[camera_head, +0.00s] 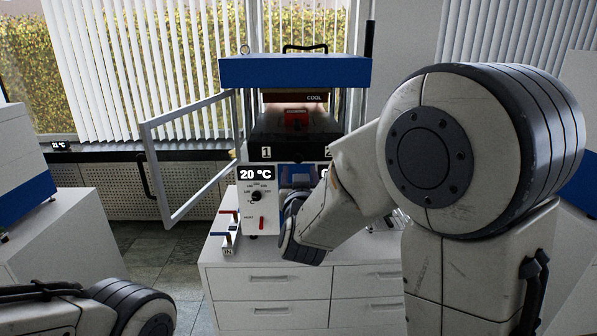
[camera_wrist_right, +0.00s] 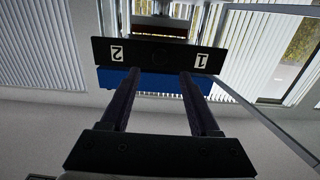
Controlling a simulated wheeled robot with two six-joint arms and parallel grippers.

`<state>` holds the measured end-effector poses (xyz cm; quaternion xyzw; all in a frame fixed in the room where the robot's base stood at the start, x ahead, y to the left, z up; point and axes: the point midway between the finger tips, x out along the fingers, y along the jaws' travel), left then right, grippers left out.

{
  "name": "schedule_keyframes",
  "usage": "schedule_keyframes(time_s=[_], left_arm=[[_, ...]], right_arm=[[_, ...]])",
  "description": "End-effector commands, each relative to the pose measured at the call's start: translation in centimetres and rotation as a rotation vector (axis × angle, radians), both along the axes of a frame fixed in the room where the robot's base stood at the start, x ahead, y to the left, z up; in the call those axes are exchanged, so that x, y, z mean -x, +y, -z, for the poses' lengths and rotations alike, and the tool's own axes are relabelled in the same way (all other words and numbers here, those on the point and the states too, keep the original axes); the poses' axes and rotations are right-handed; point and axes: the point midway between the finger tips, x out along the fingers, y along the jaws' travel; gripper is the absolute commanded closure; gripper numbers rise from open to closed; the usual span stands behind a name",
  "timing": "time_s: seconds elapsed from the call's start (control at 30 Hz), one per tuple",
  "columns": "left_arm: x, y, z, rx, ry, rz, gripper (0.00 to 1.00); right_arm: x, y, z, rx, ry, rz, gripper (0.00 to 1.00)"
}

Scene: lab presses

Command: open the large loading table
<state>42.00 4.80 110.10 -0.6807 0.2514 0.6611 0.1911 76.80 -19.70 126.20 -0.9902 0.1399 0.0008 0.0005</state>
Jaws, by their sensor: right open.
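The press (camera_head: 295,72) with a blue top and a COOL label stands on a white cabinet. Its dark loading table front (camera_head: 294,154), marked 1 and 2, shows in the head view, partly covered at the right by my right arm. In the right wrist view the dark front plate (camera_wrist_right: 160,52) appears upside down, with a blue panel (camera_wrist_right: 118,78) by it. My right gripper (camera_wrist_right: 159,75) is open, its two fingers apart and pointing at the middle of the plate. My left gripper is out of view.
A framed glass door (camera_head: 152,172) stands swung open to the left of the press. A control box (camera_head: 258,205) reading 20 °C is at the press's front left. Small red and blue levers (camera_head: 229,232) sit beside it. Floor to the left is clear.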

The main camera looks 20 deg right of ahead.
Motion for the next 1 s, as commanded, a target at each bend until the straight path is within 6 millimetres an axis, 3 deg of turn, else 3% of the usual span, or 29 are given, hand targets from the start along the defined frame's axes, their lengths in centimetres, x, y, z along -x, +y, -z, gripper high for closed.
schedule_keyframes(time_s=[0.23, 0.77, 0.87, 1.0], left_arm=[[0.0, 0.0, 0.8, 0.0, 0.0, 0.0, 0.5], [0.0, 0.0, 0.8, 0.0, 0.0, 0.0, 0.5], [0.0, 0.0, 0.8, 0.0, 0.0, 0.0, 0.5], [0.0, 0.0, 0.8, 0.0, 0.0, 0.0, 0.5]], right_arm=[[2.7, 0.8, 0.0, 0.0, 0.0, -0.001, 0.38], [2.8, 1.3, 0.2, -0.006, 0.013, -0.016, 0.38], [3.0, 3.5, 1.4, -0.031, 0.076, -0.093, 0.38], [5.0, 9.9, 4.9, -0.087, 0.283, -0.307, 0.38]])
